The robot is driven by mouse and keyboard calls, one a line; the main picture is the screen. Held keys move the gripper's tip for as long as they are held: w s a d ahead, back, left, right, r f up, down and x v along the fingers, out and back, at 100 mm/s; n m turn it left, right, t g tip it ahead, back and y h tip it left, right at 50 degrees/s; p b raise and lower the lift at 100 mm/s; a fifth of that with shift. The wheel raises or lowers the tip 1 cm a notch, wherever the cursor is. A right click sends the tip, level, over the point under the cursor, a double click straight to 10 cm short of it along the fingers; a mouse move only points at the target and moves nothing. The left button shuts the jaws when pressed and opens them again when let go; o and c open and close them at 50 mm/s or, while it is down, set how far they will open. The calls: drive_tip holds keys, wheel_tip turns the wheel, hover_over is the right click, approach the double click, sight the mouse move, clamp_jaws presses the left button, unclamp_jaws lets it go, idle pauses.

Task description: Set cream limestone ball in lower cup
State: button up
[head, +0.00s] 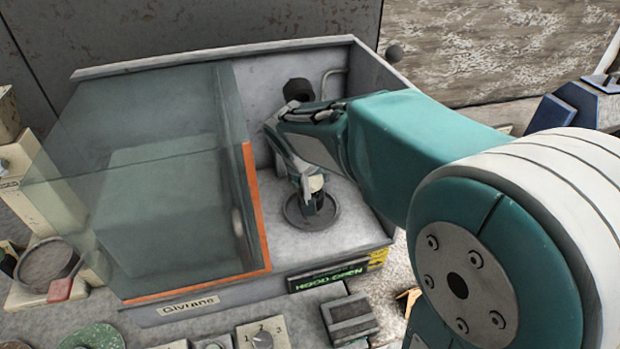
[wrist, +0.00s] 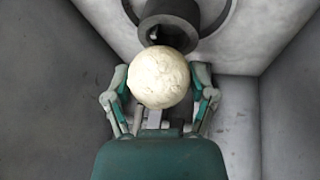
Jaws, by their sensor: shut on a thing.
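The cream limestone ball (wrist: 160,80) is between the two fingers of my gripper (wrist: 159,76) in the wrist view. In the head view my gripper (head: 311,186) points down inside the hood, shut on the ball (head: 316,182), which is mostly hidden by the fingers. A round dark grey dish-like base (head: 296,213) lies on the hood floor just below the gripper. In the wrist view a dark grey cylindrical part (wrist: 208,14) with a round opening stands just beyond the ball. I cannot tell whether the ball touches it.
A glass sash (head: 130,170) with an orange edge (head: 256,205) covers the hood's left side. The hood's right side is open, and my arm reaches in there. A dark round part (head: 298,90) is at the back wall. A green sign (head: 330,275) reads "HOOD OPEN".

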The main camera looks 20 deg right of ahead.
drive_tip(key=shift+f, duration=0.9)
drive_tip(key=o, duration=1.1)
drive_tip(key=shift+c, duration=0.2)
drive_tip(key=shift+r, duration=0.1)
drive_tip(key=shift+r, duration=1.9)
